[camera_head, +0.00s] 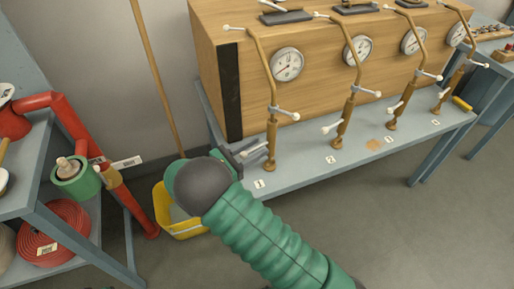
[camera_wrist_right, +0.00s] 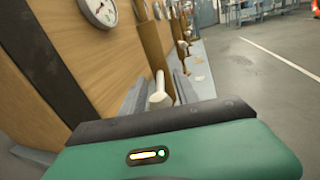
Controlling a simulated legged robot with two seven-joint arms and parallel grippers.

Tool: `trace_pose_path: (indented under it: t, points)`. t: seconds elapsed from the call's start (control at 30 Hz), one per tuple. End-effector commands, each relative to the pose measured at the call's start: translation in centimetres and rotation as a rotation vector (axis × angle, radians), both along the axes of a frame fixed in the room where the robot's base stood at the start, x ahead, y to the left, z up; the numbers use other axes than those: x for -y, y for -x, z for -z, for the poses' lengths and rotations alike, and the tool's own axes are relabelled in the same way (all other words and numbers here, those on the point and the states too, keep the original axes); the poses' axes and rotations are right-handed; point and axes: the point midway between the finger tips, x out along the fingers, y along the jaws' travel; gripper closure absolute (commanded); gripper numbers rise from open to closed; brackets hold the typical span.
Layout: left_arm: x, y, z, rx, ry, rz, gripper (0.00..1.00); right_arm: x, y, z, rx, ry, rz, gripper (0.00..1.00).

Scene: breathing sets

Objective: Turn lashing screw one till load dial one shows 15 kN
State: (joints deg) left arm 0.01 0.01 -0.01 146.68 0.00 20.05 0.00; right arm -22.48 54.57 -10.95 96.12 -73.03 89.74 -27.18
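Lashing screw one (camera_head: 271,135) is the leftmost brass turnbuckle, upright behind the label "1" on the grey bench. It has white-ended handle bars at its lower body and higher up. Load dial one (camera_head: 287,65) is a round white gauge on the wooden crate; its needle is too small to read. It also shows in the wrist view (camera_wrist_right: 99,11). My right gripper (camera_head: 242,155) is at the left end of the screw's lower handle. In the wrist view its two grey fingers stand apart, with a white handle end (camera_wrist_right: 158,93) between them. My left gripper is out of view.
The wooden crate (camera_head: 225,60) stands behind the screws. Several more screws and dials continue right along the bench (camera_head: 300,177). A yellow bin (camera_head: 165,210) is on the floor below. A shelf with red hoses (camera_head: 55,230) stands at left.

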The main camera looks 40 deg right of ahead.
Motion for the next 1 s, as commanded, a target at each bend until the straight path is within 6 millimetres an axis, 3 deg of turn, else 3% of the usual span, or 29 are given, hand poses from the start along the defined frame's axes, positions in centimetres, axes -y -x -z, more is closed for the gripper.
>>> trace_pose_path:
  t: [0.03,0.27,1.0]
  points:
    - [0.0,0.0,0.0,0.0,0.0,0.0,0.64,0.05,0.01,0.02,0.0,0.0,0.0,0.71]
    - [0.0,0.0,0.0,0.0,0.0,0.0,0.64,0.11,-0.01,0.04,0.0,-0.001,0.0,1.0]
    - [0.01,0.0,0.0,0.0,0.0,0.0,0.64,0.16,-0.06,0.02,0.001,0.0,0.0,1.0]
